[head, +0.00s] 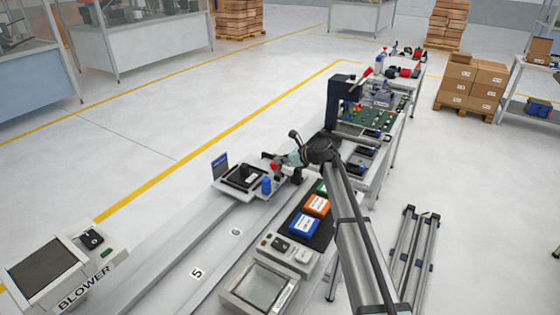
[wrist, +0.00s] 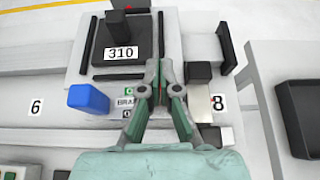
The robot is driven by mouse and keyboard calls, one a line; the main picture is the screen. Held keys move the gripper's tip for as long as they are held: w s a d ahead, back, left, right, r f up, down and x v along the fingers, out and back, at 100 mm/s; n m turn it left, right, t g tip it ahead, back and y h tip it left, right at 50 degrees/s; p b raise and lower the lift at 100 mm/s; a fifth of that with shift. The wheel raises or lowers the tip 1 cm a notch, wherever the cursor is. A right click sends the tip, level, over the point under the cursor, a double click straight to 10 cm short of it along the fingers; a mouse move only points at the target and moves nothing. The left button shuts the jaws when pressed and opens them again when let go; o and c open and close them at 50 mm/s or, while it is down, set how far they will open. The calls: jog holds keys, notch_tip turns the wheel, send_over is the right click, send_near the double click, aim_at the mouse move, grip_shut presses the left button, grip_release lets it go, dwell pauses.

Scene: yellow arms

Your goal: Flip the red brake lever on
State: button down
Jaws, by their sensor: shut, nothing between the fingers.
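The red brake lever (head: 276,167) shows as a small red patch by my fingertips in the head view. In the wrist view only a thin red sliver (wrist: 158,91) shows between my fingers; the rest is hidden, so I cannot tell its position. My gripper (wrist: 159,68) is shut and empty, over the right side of a label reading "BRA" (wrist: 127,102), with a green mark above it. In the head view my gripper (head: 270,157) is at the right end of the carriage (head: 232,191). I cannot tell whether the fingers touch the lever.
A black plate marked 310 (wrist: 121,54) lies on the carriage, beside a blue block (wrist: 89,98). A metal post with a black top (wrist: 198,98) stands close right of my fingers. Orange and blue boxes (head: 304,225) lie in front of the rail (head: 205,260).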

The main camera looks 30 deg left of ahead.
jog(key=d+r+b, duration=0.2)
jog(key=d+r, duration=0.5)
jog(key=r, duration=0.4)
jog(key=shift+d, duration=0.15)
jog(key=shift+s, duration=0.1)
